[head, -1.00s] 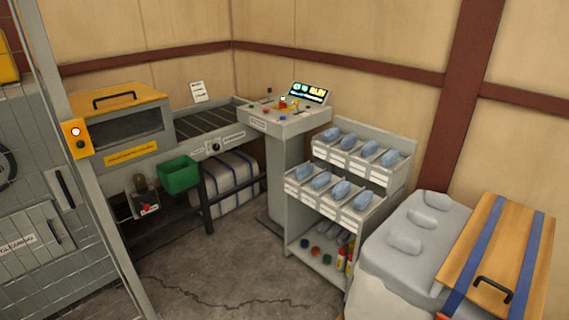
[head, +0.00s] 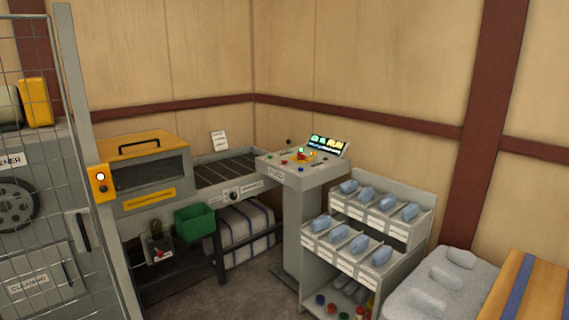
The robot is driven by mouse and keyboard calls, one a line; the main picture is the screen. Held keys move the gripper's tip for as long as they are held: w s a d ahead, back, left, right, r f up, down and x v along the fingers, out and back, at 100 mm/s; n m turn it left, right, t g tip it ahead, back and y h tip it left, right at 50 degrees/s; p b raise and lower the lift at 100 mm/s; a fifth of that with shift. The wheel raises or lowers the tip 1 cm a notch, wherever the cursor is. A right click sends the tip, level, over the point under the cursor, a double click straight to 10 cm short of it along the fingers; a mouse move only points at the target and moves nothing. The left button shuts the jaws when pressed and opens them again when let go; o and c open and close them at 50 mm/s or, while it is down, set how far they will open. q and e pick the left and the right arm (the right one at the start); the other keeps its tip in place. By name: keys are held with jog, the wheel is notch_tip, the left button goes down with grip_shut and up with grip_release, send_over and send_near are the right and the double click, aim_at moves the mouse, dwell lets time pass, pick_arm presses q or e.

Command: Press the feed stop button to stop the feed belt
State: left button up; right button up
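The control console (head: 301,175) stands in the back corner on a grey pedestal. Its top carries several small coloured buttons, with a red and yellow one (head: 301,155) in the middle; I cannot tell which is the feed stop button. A lit display (head: 327,145) at its back seems to read RUN. The feed belt (head: 225,169), dark and slatted, runs to the console's left from a yellow-lidded machine (head: 145,170). I cannot see whether it moves. Neither of my grippers is in view.
A grey rack (head: 362,253) with blue-grey bundles stands right of the console. A grey padded block (head: 440,290) and a wooden board (head: 535,290) are at the lower right. A green bin (head: 195,222) hangs before the belt frame. A mesh gate (head: 35,90) stands left.

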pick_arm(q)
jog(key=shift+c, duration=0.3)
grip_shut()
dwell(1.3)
